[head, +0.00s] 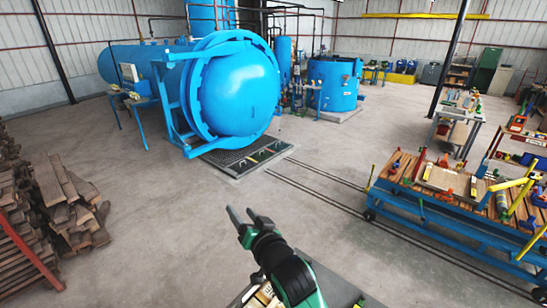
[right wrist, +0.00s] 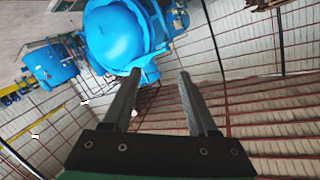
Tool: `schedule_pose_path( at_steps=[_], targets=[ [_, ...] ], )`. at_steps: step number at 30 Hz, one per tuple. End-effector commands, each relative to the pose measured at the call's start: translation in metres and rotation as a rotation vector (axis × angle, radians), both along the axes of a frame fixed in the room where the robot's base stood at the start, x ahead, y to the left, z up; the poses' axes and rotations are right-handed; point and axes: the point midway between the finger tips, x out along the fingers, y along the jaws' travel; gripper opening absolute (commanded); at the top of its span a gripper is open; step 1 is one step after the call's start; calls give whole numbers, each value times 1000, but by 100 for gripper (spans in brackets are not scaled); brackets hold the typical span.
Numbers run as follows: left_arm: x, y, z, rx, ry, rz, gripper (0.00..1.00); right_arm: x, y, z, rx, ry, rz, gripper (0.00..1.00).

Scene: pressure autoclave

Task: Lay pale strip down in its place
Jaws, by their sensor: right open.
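My right gripper (head: 239,211) is raised over the bare floor in the lower middle of the head view. It is open, and its two fingers show apart and empty in the right wrist view (right wrist: 160,75). A pale flat piece (head: 440,178) lies on the slatted wooden top of the blue cart (head: 430,205) at the right, well away from the gripper. I cannot tell if it is the pale strip. Small pale pieces (head: 265,294) show at the bottom edge, partly hidden by my right arm. My left gripper is not in view.
The blue autoclave (head: 240,88) stands shut at the back, with a floor grate (head: 243,152) before it. Rails run across the floor toward the cart. Stacked timber (head: 70,205) lies at the left. A bench (head: 458,120) stands behind the cart. The middle floor is clear.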

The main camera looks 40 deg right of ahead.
Motion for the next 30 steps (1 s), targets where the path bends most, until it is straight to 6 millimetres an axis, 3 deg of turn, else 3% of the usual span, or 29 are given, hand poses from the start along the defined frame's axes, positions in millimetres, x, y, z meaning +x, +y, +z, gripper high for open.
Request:
schedule_pose_path(
  at_steps=[1, 4, 6, 9, 10, 12, 15, 30],
  targets=[
    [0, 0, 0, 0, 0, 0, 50, -7, 14, 60, -61, -120, 40, 59],
    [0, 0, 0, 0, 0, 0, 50, -43, 40, 171, -211, -361, 98, 59],
    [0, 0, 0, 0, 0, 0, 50, -82, 56, 236, -315, -526, 114, 59],
    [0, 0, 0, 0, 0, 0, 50, -142, 74, 304, -443, -727, 108, 59],
    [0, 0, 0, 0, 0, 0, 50, -158, 78, 318, -472, -774, 102, 59],
    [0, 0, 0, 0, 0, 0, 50, -189, 84, 341, -528, -860, 86, 59],
    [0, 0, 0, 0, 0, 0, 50, -212, 88, 356, -568, -922, 73, 59],
    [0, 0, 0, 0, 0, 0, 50, -215, 88, 357, -576, -929, 69, 59]
  ],
)
